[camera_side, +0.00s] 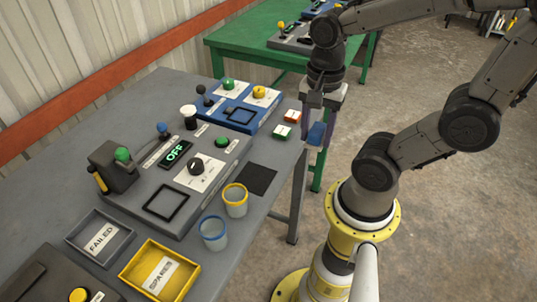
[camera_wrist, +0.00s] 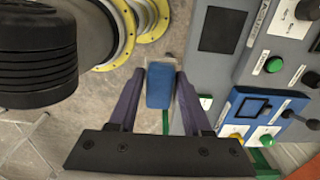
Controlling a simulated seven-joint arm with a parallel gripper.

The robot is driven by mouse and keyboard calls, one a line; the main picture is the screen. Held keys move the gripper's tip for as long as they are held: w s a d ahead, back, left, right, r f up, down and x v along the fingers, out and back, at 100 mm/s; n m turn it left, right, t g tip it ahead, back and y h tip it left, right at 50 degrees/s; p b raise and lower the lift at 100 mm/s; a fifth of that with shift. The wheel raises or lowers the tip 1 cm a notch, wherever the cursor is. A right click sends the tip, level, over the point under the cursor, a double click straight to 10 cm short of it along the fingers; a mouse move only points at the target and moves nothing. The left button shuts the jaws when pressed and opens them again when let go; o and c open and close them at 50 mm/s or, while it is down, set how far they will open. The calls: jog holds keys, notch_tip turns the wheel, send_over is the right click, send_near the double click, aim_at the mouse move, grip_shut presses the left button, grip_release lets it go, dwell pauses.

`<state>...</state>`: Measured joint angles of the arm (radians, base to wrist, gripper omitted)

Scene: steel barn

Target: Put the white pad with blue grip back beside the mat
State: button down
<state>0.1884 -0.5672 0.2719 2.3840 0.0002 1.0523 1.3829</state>
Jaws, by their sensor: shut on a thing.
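My gripper (camera_side: 318,135) is shut on the blue grip (camera_wrist: 160,88) of the pad. The blue grip also shows between the fingers in the side view (camera_side: 317,133). The pad's white part is mostly hidden; only a pale edge shows beyond the grip in the wrist view. The pad is held in the air, by the table's right edge in the side view. The mat (camera_side: 260,179) is a dark, bare square on the table near that edge, and it also shows in the wrist view (camera_wrist: 221,30). My gripper is apart from the mat, farther toward the back.
A blue control box (camera_side: 240,108) and grey panel (camera_side: 190,175) lie left. Yellow-rimmed (camera_side: 235,201) and blue-rimmed (camera_side: 213,233) cups stand before the mat.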

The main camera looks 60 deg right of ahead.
jog(key=w+d+f, duration=0.1)
jog(key=w+f, duration=0.2)
jog(key=w, duration=0.4)
send_over(268, 160)
jog(key=f, duration=0.6)
jog(key=shift+s+a, duration=0.1)
jog(key=shift+s, duration=0.1)
jog(key=shift+w+f, duration=0.15)
jog(key=shift+f, duration=1.55)
jog(key=shift+f, duration=0.15)
jog(key=shift+c, duration=1.7)
grip_release()
